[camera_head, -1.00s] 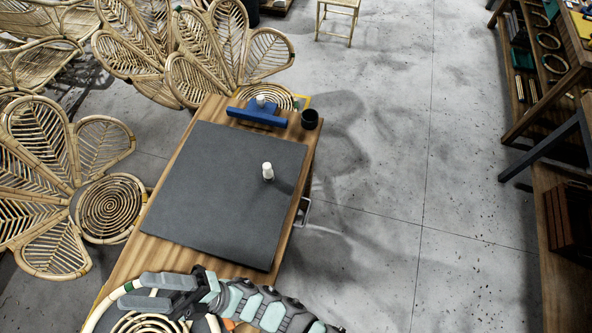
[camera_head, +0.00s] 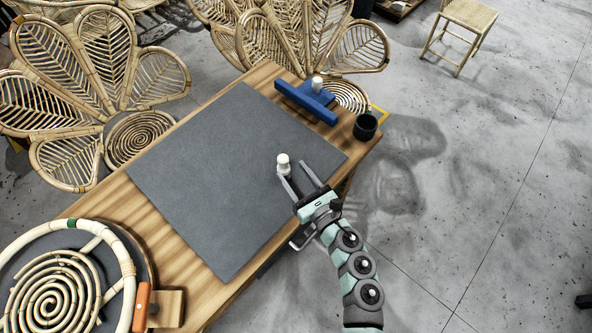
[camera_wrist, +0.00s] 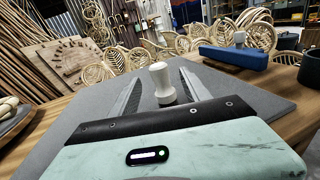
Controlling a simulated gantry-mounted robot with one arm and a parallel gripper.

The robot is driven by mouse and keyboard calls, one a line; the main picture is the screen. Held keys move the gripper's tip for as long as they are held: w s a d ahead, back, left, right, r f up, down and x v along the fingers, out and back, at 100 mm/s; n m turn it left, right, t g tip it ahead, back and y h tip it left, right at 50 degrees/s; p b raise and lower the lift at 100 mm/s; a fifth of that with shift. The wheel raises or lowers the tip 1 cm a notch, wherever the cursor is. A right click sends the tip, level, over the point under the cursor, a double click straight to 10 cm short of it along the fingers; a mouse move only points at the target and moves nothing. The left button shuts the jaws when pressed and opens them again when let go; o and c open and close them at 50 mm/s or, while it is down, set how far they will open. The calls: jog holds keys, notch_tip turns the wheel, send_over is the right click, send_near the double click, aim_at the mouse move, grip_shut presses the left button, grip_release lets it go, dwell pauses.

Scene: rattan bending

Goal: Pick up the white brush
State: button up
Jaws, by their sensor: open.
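The white brush (camera_head: 283,161) stands upright on the dark grey mat (camera_head: 215,165), near the mat's right edge. It has a rounded, flared top and a narrower middle. My gripper (camera_head: 293,170) is open, low over the mat's right side, with its fingertips at the brush. In the wrist view the brush (camera_wrist: 162,84) stands between the two spread fingers (camera_wrist: 160,74).
A blue tool (camera_head: 306,102) with a white knob and a black cup (camera_head: 365,127) stand at the table's far right corner. A round rattan piece with an orange-handled tool (camera_head: 141,306) lies at the near left. The mat is otherwise clear.

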aim_at(280, 156)
jog(key=x, duration=0.9)
jog(key=shift+a+r, duration=0.1)
jog(key=shift+s, duration=0.1)
jog(key=shift+c, duration=0.2)
grip_shut()
dwell(0.5)
